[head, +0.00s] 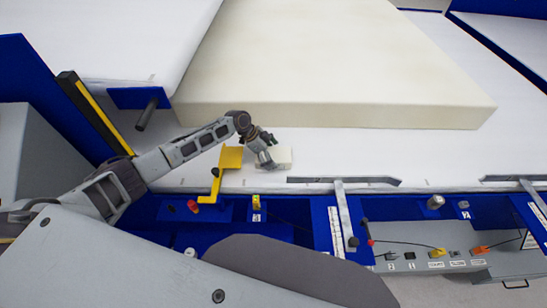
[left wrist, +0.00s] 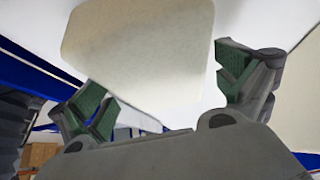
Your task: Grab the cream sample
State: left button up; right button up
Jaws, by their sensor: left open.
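The cream sample (head: 279,157) is a small pale block on the white table (head: 330,150), in front of a large cream foam slab (head: 330,65). My left gripper (head: 266,158) is at the left end of the sample in the head view and hides part of it. In the left wrist view the sample (left wrist: 140,45) fills the upper middle. The green-padded fingers of my left gripper (left wrist: 165,88) are spread wide on either side of it, with gaps showing. Whether a finger touches it, I cannot tell. My right gripper is not in view.
A yellow bracket (head: 230,158) stands just left of my left gripper. A blue panel (head: 290,220) with a red knob and switches runs along the table's front edge. A grey slotted rail (head: 345,181) lies to the right.

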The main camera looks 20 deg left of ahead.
pick_arm(q)
jog(key=shift+w+d+f, duration=0.1)
jog(key=shift+d+f, duration=0.15)
jog(key=shift+f, duration=0.15)
jog(key=c, duration=0.7)
